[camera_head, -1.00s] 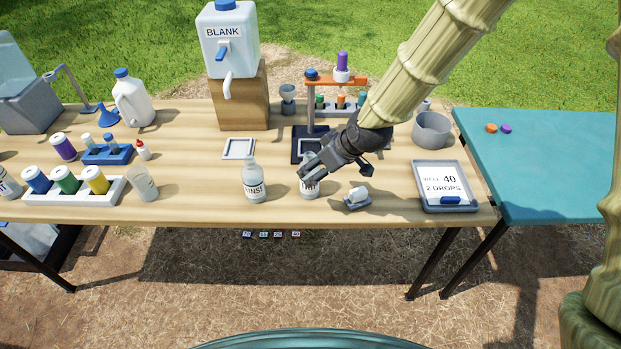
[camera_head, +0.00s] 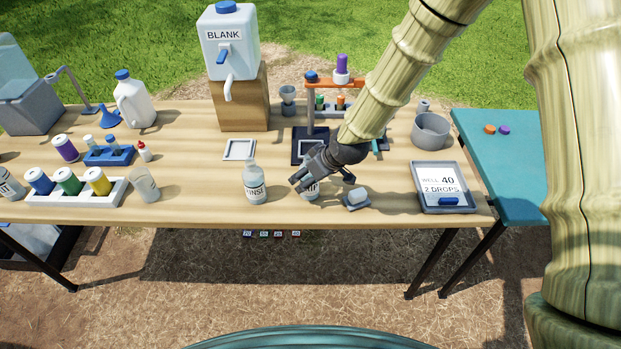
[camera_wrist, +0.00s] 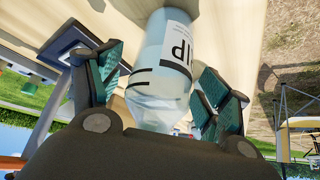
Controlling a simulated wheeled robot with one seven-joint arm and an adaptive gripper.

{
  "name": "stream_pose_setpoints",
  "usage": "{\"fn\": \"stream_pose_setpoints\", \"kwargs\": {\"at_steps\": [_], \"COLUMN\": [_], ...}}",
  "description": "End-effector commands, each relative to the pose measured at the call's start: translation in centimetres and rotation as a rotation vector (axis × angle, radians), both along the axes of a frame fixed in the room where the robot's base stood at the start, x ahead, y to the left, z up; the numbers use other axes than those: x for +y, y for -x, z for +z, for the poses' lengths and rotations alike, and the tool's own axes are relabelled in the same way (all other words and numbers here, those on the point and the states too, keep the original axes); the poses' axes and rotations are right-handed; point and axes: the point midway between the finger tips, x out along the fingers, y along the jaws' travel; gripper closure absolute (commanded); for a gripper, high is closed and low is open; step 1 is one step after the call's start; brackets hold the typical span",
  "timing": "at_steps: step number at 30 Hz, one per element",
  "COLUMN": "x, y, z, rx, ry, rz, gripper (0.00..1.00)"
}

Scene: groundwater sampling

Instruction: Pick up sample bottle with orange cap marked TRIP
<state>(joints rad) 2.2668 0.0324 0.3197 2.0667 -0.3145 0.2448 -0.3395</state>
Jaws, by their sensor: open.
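The sample bottle (camera_head: 311,193) stands upright near the front of the wooden table. Part of its label shows, ending in "IP", in the head view. In the wrist view the clear bottle (camera_wrist: 172,48) with a white label lies between my two teal-padded fingers. No orange cap shows on it; its top is partly hidden by my gripper. My gripper (camera_head: 314,180) is open, with its fingers spread on either side of the bottle; whether they touch it I cannot tell.
The RINSE bottle (camera_head: 254,183) stands left of it. A small grey holder with a white piece (camera_head: 357,198) is close on the right. Behind stands a rack with an orange top (camera_head: 338,84). An orange cap (camera_head: 490,129) lies on the teal table (camera_head: 540,165).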

Motion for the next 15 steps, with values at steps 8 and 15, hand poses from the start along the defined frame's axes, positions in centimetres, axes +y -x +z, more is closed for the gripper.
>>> {"fn": "stream_pose_setpoints", "kwargs": {"at_steps": [8,15], "x": [0.11,0.08], "y": [-0.08,-0.08], "z": [-0.20,-0.19], "rx": [0.000,0.000], "ry": [0.000,0.000], "rz": [0.000,0.000], "gripper": [0.23,0.63]}}
